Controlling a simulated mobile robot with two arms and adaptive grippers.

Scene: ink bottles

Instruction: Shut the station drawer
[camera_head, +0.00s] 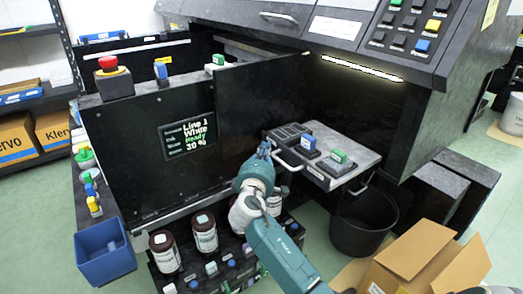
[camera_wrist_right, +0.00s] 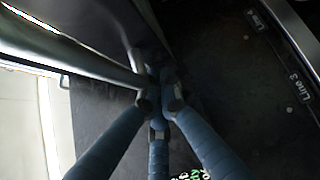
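The station drawer (camera_head: 354,168) is a grey tray pulled out of the dark machine, with a curved metal handle (camera_head: 287,162) on its front. A blue-topped block (camera_head: 308,144) and a green-topped block (camera_head: 337,157) stand on it. My right gripper (camera_head: 264,150) is just left of the handle, in front of the black panel. In the right wrist view its three fingers (camera_wrist_right: 157,103) converge with tips close together at a metal bar. I cannot tell whether the bar is between them. My left gripper is not in view.
A dark bin (camera_head: 362,222) stands below the drawer and an open cardboard box (camera_head: 420,262) at the lower right. Brown bottles (camera_head: 204,232) stand in a low rack below the panel. A blue bin (camera_head: 105,250) hangs at the left. A red emergency button (camera_head: 108,64) tops the panel.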

